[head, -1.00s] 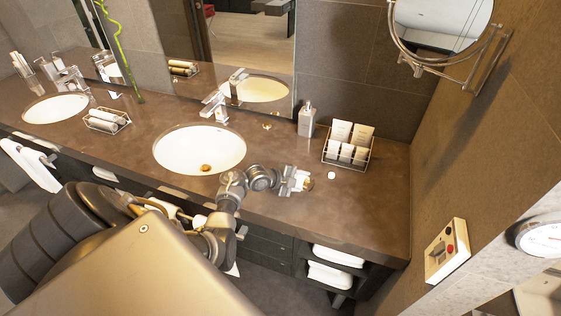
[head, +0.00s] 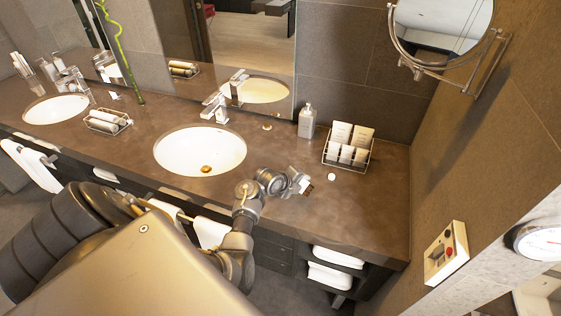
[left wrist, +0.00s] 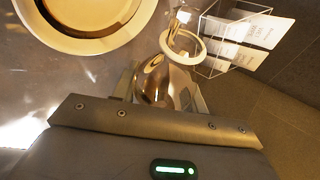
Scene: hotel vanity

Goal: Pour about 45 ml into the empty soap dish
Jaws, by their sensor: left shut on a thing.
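My left gripper (head: 304,187) is over the counter, right of the near sink. It is shut on a small vessel, which shows as a brown tip in the head view and as a shiny amber body (left wrist: 163,80) in the left wrist view. A pale ring (left wrist: 182,47) lies just beyond it there; I cannot tell whether it is the vessel's rim or a separate thing. A small white round thing (head: 331,177) sits on the counter right of the gripper, too small to identify as the soap dish. Any liquid level is unclear. My right gripper is not in view.
A wire caddy of white packets (head: 347,146) and a soap dispenser (head: 307,120) stand at the back. The near sink (head: 200,150) is left of the gripper. A wire basket with rolled towels (head: 107,121) lies farther left. The counter's right end (head: 375,205) is clear.

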